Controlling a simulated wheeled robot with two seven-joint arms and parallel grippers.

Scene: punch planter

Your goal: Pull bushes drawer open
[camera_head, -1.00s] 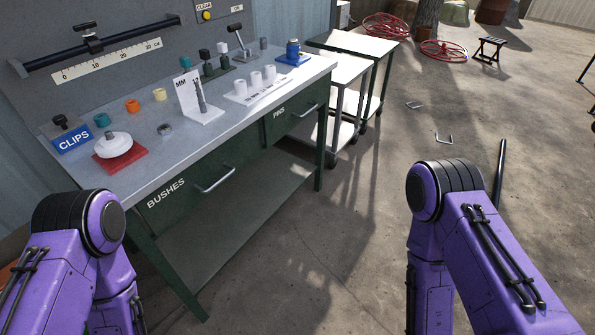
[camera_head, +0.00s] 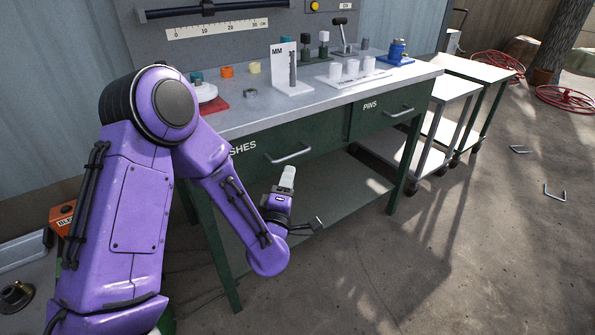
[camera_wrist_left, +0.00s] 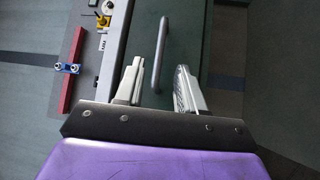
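The dark green bushes drawer (camera_head: 315,142) is in the workbench front and looks shut. Its label is partly hidden behind my left arm. Its grey bar handle (camera_head: 289,153) shows in the head view, and the handle also shows in the left wrist view (camera_wrist_left: 160,55). My left gripper (camera_head: 288,178) is just below and in front of the handle in the head view. In the left wrist view its two pale fingers (camera_wrist_left: 158,85) are apart and empty, with the handle's near end between or just beyond them. I cannot tell whether they touch it. My right gripper is out of view.
The pins drawer (camera_head: 378,112) is to the right. The bench top (camera_head: 238,122) holds several small parts, a red-based white disc (camera_head: 205,95) and a white MM stand (camera_head: 290,85). A lower shelf (camera_head: 345,190) lies under the drawers. White carts (camera_head: 445,110) stand at right.

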